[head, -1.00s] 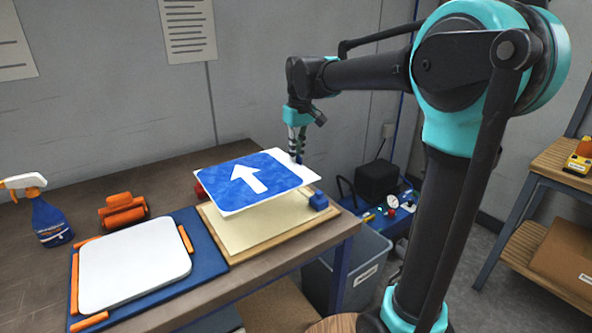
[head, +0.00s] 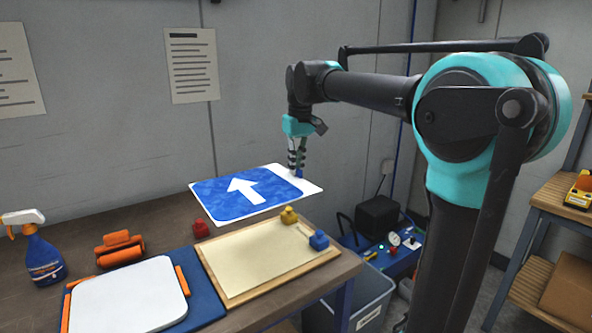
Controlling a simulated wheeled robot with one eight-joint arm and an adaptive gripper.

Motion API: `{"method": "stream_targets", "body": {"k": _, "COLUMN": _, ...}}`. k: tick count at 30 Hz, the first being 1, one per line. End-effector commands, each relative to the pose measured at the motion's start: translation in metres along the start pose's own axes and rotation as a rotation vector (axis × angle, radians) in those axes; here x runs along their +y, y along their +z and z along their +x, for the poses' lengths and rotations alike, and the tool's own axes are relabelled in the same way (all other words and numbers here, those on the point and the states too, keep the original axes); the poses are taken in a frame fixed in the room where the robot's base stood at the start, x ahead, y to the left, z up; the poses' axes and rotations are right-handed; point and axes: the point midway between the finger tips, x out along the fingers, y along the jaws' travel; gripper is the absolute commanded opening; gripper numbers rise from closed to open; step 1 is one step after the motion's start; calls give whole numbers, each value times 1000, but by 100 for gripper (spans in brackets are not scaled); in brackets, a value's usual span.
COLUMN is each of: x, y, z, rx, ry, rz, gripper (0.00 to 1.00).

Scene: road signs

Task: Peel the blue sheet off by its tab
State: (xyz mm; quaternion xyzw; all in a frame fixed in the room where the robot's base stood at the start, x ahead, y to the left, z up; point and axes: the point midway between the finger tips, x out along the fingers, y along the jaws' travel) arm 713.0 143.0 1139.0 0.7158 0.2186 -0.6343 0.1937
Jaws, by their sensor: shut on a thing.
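The blue sheet (head: 225,203) with a white arrow is held in the air above the wooden board (head: 232,297). Its white margin at the right end is in my gripper (head: 297,172), which is shut on it. The sheet lies roughly level, tilted slightly, and clear of the board. A cream backing (head: 262,262) lies bare on the board. The exact grip on the tab is too small to make out.
A blue block (head: 319,241), a yellow block (head: 288,216) and a red block (head: 201,229) sit around the board. A white plate (head: 130,297) lies on a blue mat (head: 208,308) at left, near an orange roller (head: 119,250) and spray bottle (head: 42,256). A grey bin (head: 368,297) stands beyond the table's right edge.

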Motion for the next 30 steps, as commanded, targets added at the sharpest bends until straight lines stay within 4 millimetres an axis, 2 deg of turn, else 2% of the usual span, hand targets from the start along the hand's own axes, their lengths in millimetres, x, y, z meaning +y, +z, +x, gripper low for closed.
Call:
{"method": "stream_targets", "body": {"k": 16, "x": 0, "y": -2, "z": -19, "rx": 0, "ry": 0, "rz": 0, "gripper": 0}}
{"method": "stream_targets", "body": {"k": 30, "x": 0, "y": -2, "z": -20, "rx": 0, "ry": 0, "rz": 0, "gripper": 0}}
